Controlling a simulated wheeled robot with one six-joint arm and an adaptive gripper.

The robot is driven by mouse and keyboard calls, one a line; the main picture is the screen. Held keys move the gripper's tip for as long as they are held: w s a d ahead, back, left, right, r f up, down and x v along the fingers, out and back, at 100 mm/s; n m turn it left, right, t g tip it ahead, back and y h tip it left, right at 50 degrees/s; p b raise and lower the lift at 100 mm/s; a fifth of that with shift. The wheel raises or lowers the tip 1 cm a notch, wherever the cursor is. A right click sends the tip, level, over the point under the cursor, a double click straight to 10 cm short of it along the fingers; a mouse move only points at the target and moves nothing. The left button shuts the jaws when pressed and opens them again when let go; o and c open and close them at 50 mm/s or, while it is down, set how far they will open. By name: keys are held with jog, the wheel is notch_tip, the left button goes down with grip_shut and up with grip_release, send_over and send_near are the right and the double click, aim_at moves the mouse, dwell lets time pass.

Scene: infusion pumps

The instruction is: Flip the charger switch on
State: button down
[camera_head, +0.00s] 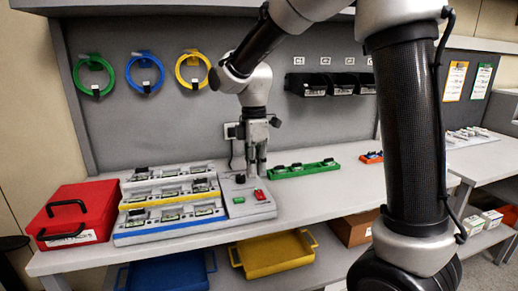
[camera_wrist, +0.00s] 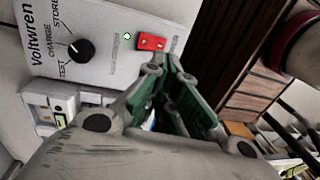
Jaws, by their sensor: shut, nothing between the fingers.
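The charger (camera_head: 246,211) is a light grey box on the bench, labelled "Voltwren" in the wrist view (camera_wrist: 60,22). Its red switch (camera_wrist: 152,42) sits on the panel beside a small green light (camera_wrist: 127,36); the switch also shows in the head view (camera_head: 259,195). A black knob (camera_wrist: 80,50) has TEST, CHARGE and STORE marks around it. My gripper (camera_head: 256,172) points down over the charger, its fingers shut and empty. In the wrist view my gripper's fingertips (camera_wrist: 165,64) are close to the red switch; I cannot tell whether they touch it.
Battery trays with white, yellow and blue edges (camera_head: 168,224) stand left of the charger, then a red case (camera_head: 75,213). A green tray (camera_head: 303,170) lies to the right. Black bins (camera_head: 325,85) and coiled cables (camera_head: 145,73) hang behind.

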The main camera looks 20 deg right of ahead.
notch_tip(320, 180, up, 8)
jog(key=shift+s+f, duration=0.15)
jog(key=shift+s, duration=0.3)
jog(key=s+d+m+t, duration=0.5)
jog(key=s+d+m, duration=1.2)
jog(key=s+m, duration=0.1)
jog(key=shift+s+f+t, duration=0.3)
jog(key=shift+s+t, duration=0.1)
jog(key=shift+s, duration=0.3)
jog(key=c, duration=2.2)
grip_release()
